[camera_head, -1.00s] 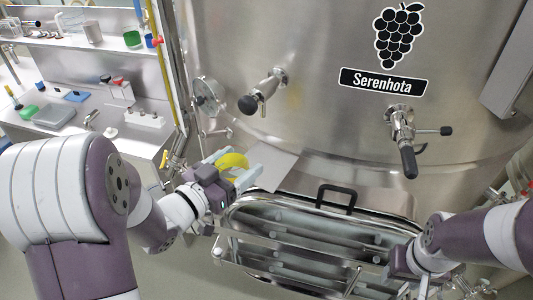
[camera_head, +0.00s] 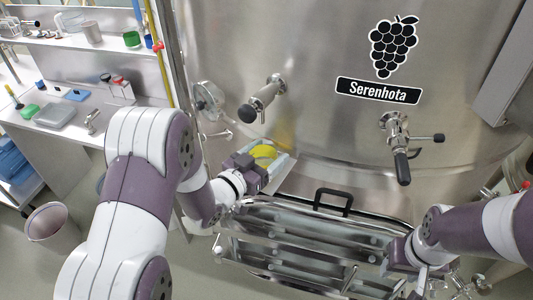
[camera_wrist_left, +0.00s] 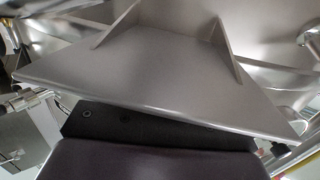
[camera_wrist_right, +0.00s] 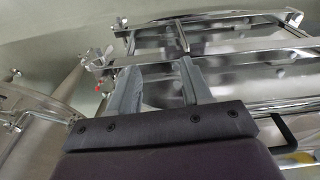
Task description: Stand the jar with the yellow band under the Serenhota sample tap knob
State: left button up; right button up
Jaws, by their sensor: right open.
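The jar with the yellow band (camera_head: 262,153) shows as a yellow round patch between the fingers of my left gripper (camera_head: 268,161), which is shut on it. They are beside the steel vat, below the left tap (camera_head: 263,98) with its dark-tipped knob. A small grey shelf (camera_head: 278,178) is at the jar; whether the jar touches it is hidden. The left wrist view shows a grey plate (camera_wrist_left: 150,75) with two brackets, but no fingers or jar. A second tap (camera_head: 398,140) is under the Serenhota sign (camera_head: 378,90). My right gripper (camera_wrist_right: 160,85) is open and empty.
A steel hatch frame (camera_head: 300,240) with a black handle (camera_head: 332,200) is low in front of the vat. A round fitting (camera_head: 208,100) is left of the left tap. A side bench (camera_head: 75,115) holds small labware. A bucket (camera_head: 48,222) stands on the floor.

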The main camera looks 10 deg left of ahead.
pick_arm(q)
jog(key=o, duration=0.4)
jog(key=shift+c, duration=0.2)
jog(key=shift+a+r, duration=0.1)
jog(key=shift+r, duration=0.1)
jog(key=b+v, duration=0.2)
jog(key=v, duration=1)
jog(key=shift+f, duration=0.15)
